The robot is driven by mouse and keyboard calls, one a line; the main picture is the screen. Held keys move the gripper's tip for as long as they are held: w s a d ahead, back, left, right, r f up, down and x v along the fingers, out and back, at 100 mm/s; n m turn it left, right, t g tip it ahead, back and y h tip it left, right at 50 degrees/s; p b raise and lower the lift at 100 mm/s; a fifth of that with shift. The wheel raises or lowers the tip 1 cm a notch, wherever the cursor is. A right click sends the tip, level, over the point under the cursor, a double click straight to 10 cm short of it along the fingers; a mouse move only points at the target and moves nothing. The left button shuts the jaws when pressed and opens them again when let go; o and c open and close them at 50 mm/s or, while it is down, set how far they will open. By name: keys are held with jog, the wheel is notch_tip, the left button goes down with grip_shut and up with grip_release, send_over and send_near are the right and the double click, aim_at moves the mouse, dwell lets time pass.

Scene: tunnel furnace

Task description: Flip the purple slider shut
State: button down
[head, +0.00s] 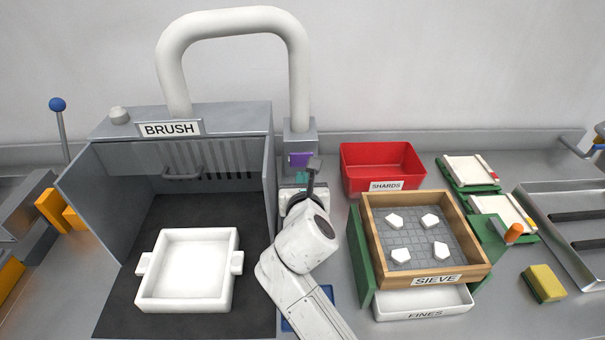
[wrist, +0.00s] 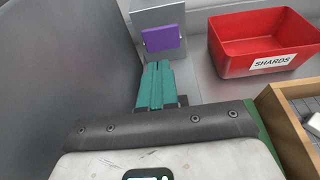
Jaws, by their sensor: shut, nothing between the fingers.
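The purple slider (head: 300,158) is a small flat plate on the front of the grey box (head: 300,135) at the foot of the white pipe's right leg. In the wrist view the purple slider (wrist: 163,39) shows whole, slightly tilted, on the box face. My gripper (wrist: 157,68) has teal fingers, closed together and empty. Their tips show just below the slider in the wrist view; whether they touch it I cannot tell. In the head view my gripper (head: 302,176) is partly hidden by my own wrist, just below the slider.
The BRUSH hood (head: 185,125) with a white tray (head: 230,270) stands left of my arm. The red SHARDS bin (head: 382,160) stands close on the right. The wooden SIEVE box (head: 478,270) holds several white pieces, with the white FINES tray (head: 425,303) below it.

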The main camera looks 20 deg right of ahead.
jog(key=v, duration=0.6)
jog(key=shift+s, duration=0.1)
dwell(0.4)
